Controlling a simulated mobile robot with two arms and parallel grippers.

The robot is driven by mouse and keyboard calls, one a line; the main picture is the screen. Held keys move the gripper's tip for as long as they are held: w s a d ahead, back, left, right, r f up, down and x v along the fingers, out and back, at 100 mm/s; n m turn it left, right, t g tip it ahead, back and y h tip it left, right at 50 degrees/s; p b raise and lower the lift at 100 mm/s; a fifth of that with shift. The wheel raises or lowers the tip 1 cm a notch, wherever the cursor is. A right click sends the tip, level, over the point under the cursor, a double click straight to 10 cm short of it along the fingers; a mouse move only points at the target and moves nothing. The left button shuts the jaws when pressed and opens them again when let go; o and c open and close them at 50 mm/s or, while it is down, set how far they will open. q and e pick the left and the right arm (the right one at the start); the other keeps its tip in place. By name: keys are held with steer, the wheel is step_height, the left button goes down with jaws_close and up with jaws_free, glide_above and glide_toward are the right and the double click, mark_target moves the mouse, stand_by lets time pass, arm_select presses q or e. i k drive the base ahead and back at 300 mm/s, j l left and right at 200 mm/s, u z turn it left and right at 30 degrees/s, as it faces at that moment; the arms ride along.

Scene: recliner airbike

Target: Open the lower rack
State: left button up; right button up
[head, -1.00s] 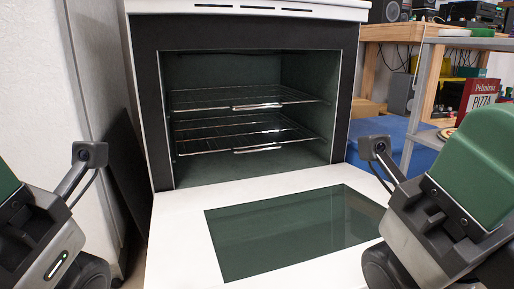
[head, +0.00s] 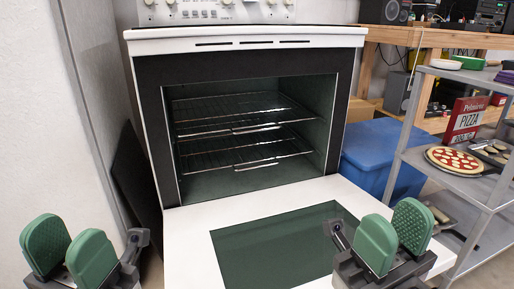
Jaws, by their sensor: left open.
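The oven (head: 245,45) stands ahead with its door (head: 190,235) folded down flat and its cavity open. The lower rack (head: 215,158) is a wire shelf inside the cavity, pushed in, with a shiny handle piece at its front edge. An upper rack (head: 215,118) sits above it, also inside. My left gripper (head: 70,252) is at the lower left, open and empty, left of the oven door. My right gripper (head: 396,242) is at the lower right, its green pads apart and nothing between them, over the door's right side. Both are well short of the racks.
A grey metal shelf unit (head: 415,130) stands at right with a pizza (head: 453,160) and a red pizza box (head: 466,120). A blue bin (head: 375,155) is between it and the oven. A wall and a dark panel border the left.

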mark_target(275, 159)
steer(key=i+j+u, duration=0.15)
steer(key=i+j, duration=0.25)
steer(key=i, duration=0.15)
steer(key=i+j+u, duration=0.2)
steer(key=i, duration=0.35)
steer(key=j, duration=0.1)
